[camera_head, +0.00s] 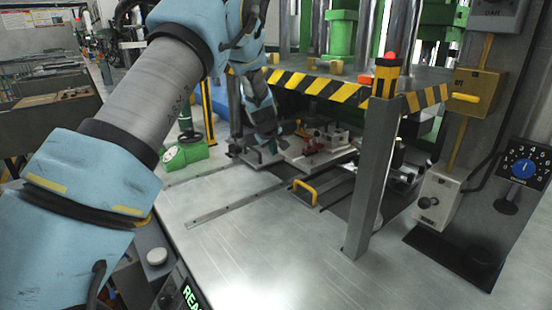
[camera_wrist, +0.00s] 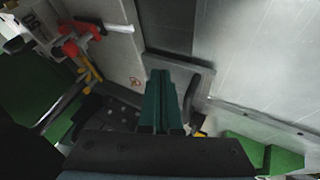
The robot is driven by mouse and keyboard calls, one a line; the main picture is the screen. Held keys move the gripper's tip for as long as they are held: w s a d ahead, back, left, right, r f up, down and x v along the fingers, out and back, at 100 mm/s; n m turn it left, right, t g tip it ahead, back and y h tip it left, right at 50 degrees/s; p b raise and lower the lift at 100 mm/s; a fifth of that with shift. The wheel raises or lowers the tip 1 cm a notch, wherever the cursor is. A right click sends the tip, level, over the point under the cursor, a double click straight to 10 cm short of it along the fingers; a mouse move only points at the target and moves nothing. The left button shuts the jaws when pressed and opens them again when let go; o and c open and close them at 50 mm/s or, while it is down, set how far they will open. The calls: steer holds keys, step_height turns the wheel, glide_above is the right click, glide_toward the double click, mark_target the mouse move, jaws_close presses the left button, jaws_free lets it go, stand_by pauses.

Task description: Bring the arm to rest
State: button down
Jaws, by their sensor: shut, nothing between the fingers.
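My arm reaches from the lower left of the head view up over the bench and then down to my gripper (camera_head: 272,148). My gripper hangs at the left edge of the press opening, beside the fixture. In the wrist view the two green fingers of my gripper (camera_wrist: 162,75) lie together, shut with nothing between them. Their tips are over a grey plate (camera_wrist: 203,78); whether they touch it I cannot tell.
A toggle clamp with red parts (camera_wrist: 72,48) is close by on the fixture. A yellow-and-black striped press edge (camera_head: 315,86) is above and right of my gripper. A grey post (camera_head: 372,185) stands to the right. The metal bench (camera_head: 235,240) in front is mostly clear.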

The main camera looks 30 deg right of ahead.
steer(key=b+v, duration=0.1)
steer(key=v, duration=0.5)
steer(key=s+a+g+y, duration=0.1)
steer(key=s+a, duration=0.1)
steer(key=a, duration=1)
steer(key=s+a+g+y, duration=0.1)
steer(key=s+a, duration=0.1)
steer(key=a, duration=1)
steer(key=s+a+m+g+y, duration=0.2)
steer(key=s+a, duration=1.6)
steer(key=a, duration=0.1)
steer(key=shift+a+f+y, duration=0.2)
steer(key=shift+a+y, duration=0.05)
steer(key=shift+y, duration=0.05)
steer(key=c, duration=1.6)
jaws_free()
steer(key=shift+w, duration=0.1)
